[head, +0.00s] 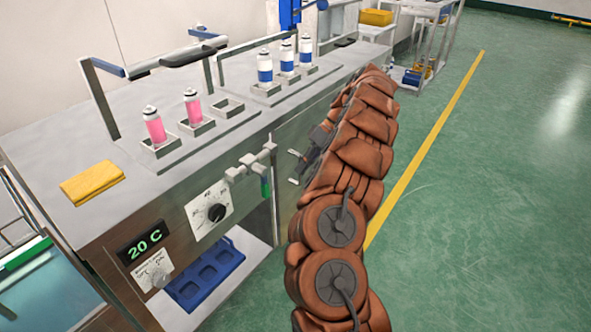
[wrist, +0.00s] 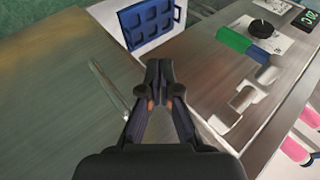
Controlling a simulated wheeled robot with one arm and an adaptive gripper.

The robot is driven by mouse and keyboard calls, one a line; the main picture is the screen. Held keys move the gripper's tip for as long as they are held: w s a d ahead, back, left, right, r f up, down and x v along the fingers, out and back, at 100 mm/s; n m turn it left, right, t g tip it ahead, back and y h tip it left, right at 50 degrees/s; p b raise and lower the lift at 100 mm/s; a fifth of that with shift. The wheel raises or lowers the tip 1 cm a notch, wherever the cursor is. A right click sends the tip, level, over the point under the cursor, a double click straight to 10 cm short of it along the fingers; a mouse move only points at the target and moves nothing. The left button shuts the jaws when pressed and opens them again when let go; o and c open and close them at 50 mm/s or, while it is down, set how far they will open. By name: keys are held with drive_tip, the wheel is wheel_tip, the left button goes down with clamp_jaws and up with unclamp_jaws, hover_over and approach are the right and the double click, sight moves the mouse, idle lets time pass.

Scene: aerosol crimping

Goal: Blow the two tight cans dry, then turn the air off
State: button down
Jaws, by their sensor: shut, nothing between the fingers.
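Two pink cans, one at the left (head: 154,125) and one beside it (head: 193,106), stand upright in square holders on the bench top. Three blue-and-white cans, left (head: 265,68), middle (head: 287,60) and right (head: 306,50), stand in the row behind. Which cans are wet or tight I cannot tell. A pale pipe fitting (head: 247,166) with a green part (head: 265,187) is on the bench front; in the wrist view the green part (wrist: 234,40) lies right of my gripper. My gripper (wrist: 158,68) is shut and empty, in front of the bench's front panel, apart from the fitting.
An empty holder (head: 228,108) is beside the pink cans. A yellow cloth (head: 92,183) lies on the left end. A black dial (head: 216,213) and a 20 C display (head: 141,243) are on the front. A blue tray (head: 205,272) sits below. The green floor at right is open.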

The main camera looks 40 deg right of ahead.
drive_tip(key=shift+d+r+p, duration=0.1)
drive_tip(key=shift+d+p, duration=0.6)
drive_tip(key=shift+d, duration=0.8)
drive_tip(key=shift+d, duration=0.1)
